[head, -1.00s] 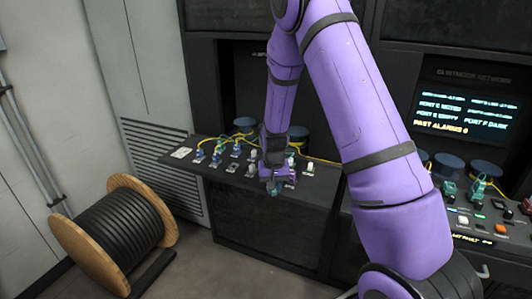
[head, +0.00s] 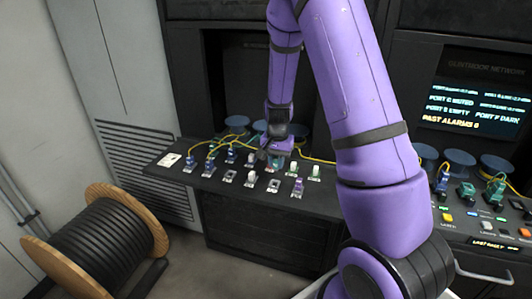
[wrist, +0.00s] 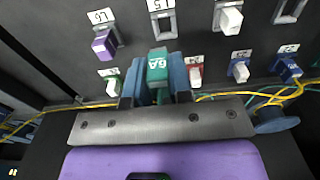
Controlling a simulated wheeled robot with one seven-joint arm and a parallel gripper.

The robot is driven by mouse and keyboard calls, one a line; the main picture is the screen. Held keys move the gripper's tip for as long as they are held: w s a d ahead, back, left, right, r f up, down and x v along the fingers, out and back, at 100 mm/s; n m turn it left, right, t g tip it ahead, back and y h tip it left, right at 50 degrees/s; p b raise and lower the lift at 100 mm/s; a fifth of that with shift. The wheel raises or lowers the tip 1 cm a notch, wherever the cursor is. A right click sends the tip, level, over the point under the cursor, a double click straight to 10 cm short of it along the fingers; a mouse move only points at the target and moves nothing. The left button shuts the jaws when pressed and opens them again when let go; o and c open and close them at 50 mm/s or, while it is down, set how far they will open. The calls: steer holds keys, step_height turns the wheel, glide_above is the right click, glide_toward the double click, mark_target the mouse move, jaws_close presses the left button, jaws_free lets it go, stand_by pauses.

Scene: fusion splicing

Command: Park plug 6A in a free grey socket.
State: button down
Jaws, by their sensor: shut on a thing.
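My gripper (head: 277,158) is over the back row of the panel in the head view. I cannot tell whether the plug is seated or clear of the panel, as the fingers hide its lower end. A grey socket labelled L5 (wrist: 163,28) is empty, just beyond the plug in the wrist view; it also shows in the head view (head: 273,185). Another empty grey socket (wrist: 290,10) lies at the upper right.
A purple plug (wrist: 105,43) fills L6, and a white plug (wrist: 229,20) stands on L5's other side. Yellow cables (wrist: 280,92) run behind. A cable drum (head: 95,240) stands on the floor.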

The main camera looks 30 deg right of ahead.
mark_target(274, 185)
steer(key=shift+w+f, duration=0.15)
steer(key=shift+w, duration=0.25)
steer(key=shift+f, duration=3)
steer(key=shift+f, duration=0.5)
steer(key=c, duration=0.9)
jaws_free()
steer(key=shift+c, duration=0.2)
step_height(274, 185, up, 11)
steer(key=shift+f, duration=0.1)
